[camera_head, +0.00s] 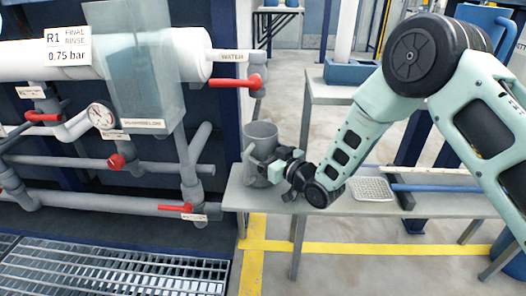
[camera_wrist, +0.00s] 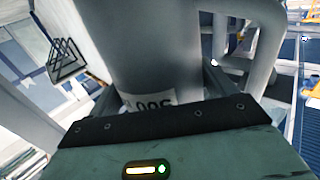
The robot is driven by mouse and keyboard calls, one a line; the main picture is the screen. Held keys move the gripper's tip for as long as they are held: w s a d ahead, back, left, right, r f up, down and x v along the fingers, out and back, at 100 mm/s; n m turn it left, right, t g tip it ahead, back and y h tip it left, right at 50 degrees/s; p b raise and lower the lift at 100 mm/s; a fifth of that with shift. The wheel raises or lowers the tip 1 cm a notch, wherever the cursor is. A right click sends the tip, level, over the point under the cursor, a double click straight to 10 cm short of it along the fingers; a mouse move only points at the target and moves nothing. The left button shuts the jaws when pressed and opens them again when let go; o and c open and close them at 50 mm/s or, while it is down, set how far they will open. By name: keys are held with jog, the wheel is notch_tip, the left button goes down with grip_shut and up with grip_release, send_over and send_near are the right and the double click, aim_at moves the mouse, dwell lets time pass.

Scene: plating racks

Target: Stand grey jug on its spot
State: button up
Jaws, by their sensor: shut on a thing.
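The grey jug (camera_head: 261,136) is upright at the left end of the grey bench (camera_head: 237,197), next to the pipework. My gripper (camera_head: 267,172) is shut on the jug, coming in from the right at its lower body. I cannot tell whether the jug's base touches the bench top. In the wrist view the jug (camera_wrist: 150,45) fills the middle, with its handle (camera_wrist: 268,50) on the right and a partly hidden white label (camera_wrist: 147,102) close to the gripper. No marked spot for the jug is clearly visible.
Pipes with red valve handles (camera_head: 234,82) and a clear tank (camera_head: 147,85) stand close on the left. A pale perforated tray (camera_head: 372,189) and a blue rod (camera_head: 440,188) lie on the bench to the right. A floor grating (camera_head: 120,275) is at lower left.

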jog(key=shift+f, duration=0.25)
jog(key=o, duration=1)
jog(key=p+v, duration=0.5)
jog(key=v, duration=1.2)
jog(key=s+a+r+g+h, duration=0.3)
jog(key=s+r+g+h, duration=0.1)
jog(key=r+g+h, duration=0.15)
jog(key=s+d+r+g+h, duration=0.2)
jog(key=s+r, duration=0.1)
jog(key=s, duration=0.4)
jog(key=s+d+r+m+g+h, duration=0.1)
jog(key=s+d+r+g+h, duration=0.15)
jog(key=s, duration=0.55)
jog(key=s+d+r+g+h, duration=0.2)
jog(key=s+r+g, duration=0.1)
jog(key=s, duration=0.4)
jog(key=r+p, duration=2.5)
jog(key=s+r+p, duration=0.1)
jog(key=r+p, duration=1.1)
jog(key=r, duration=0.1)
jog(key=shift+d+p, duration=0.35)
jog(key=shift+d, duration=0.05)
